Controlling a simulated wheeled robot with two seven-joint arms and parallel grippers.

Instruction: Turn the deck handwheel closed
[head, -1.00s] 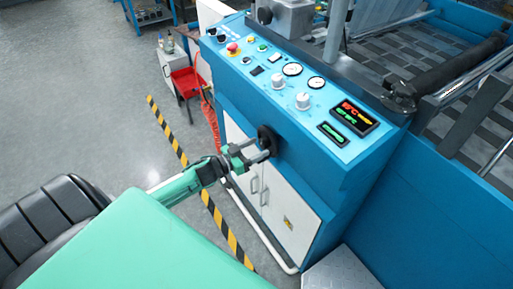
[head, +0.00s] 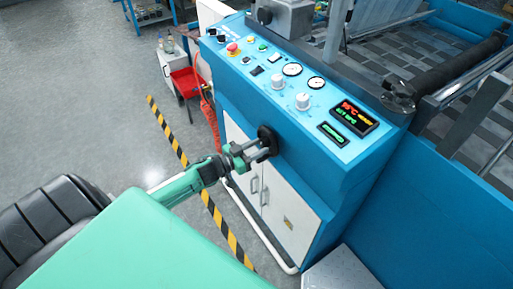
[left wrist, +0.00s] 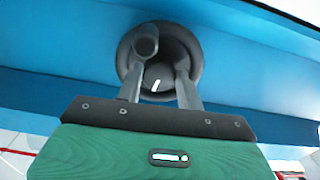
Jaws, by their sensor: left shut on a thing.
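The deck handwheel (head: 268,139) is a black round wheel on the blue front face of the machine, above the white cabinet doors. In the left wrist view the handwheel (left wrist: 193,50) faces the camera, with a knob handle at its upper left and a white mark near its hub. My left gripper (head: 262,149) reaches it from the left. Its two fingers (left wrist: 158,82) are shut on the handwheel around the hub area; the exact contact is partly hidden. My right gripper is not in view.
The blue console (head: 290,85) above carries knobs, gauges, a red button and a lit display (head: 353,115). White cabinet doors (head: 275,195) lie below. A red bin (head: 185,80) stands at the left, and yellow-black floor tape (head: 168,130) runs beside the machine.

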